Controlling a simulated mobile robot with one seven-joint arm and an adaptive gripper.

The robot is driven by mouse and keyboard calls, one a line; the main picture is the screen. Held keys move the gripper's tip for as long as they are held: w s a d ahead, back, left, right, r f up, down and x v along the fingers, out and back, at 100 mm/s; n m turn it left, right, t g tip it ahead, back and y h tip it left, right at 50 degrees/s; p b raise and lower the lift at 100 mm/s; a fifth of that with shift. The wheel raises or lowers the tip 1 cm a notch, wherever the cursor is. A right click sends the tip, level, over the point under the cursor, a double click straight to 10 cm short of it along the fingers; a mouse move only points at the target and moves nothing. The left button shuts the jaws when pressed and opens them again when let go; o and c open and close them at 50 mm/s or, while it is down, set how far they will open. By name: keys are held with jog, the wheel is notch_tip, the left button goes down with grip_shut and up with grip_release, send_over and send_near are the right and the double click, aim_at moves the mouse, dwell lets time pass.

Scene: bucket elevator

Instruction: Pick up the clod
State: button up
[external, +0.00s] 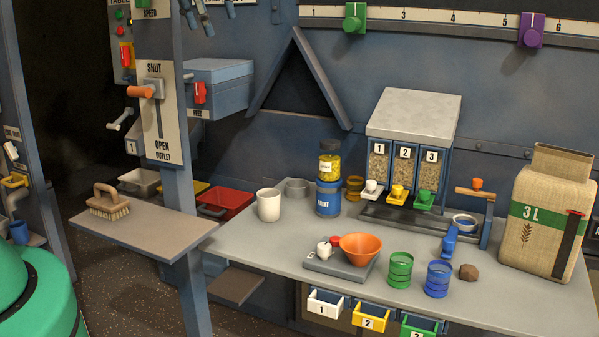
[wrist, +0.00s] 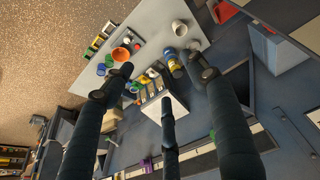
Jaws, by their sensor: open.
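The clod (external: 469,272) is a small brown lump on the grey worktop (external: 440,307), just right of a blue ribbed cup (external: 438,279) in the external view. I cannot make the clod out in the wrist view. My gripper (wrist: 160,72) shows in the wrist view with its dark fingers spread wide and nothing between them. It is well above the worktop, which appears tilted beyond the fingers. My gripper cannot be made out in the external view.
A green ribbed cup (external: 400,270), an orange bowl (external: 361,248) on a scale and a burlap sack (external: 548,215) stand near the clod. A three-bin dispenser (external: 412,115) stands behind. Worktop in front of the clod is clear. Small drawers (external: 370,318) line the front edge.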

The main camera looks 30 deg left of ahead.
jog(key=w+d+f+g, duration=0.1)
jog(key=w+d+f, duration=0.3)
jog(key=w+d, duration=0.3)
jog(key=w+d+f+p, duration=0.1)
jog(key=w+d+f, duration=0.4)
jog(key=d, duration=0.5)
jog(key=w+d+f+g, duration=0.1)
jog(key=w+d+f, duration=0.3)
jog(key=w+d, duration=0.35)
jog(key=d+f+g+p, duration=0.1)
jog(key=d+f, duration=2.5)
jog(key=d, duration=0.1)
jog(key=shift+w+f+y+p, duration=0.15)
jog(key=shift+w+y+p, duration=0.15)
jog(key=shift+p, duration=0.05)
send_over(469, 267)
notch_tip(469, 267, down, 8)
jog(key=shift+f, duration=0.25)
jog(key=shift+f, duration=0.15)
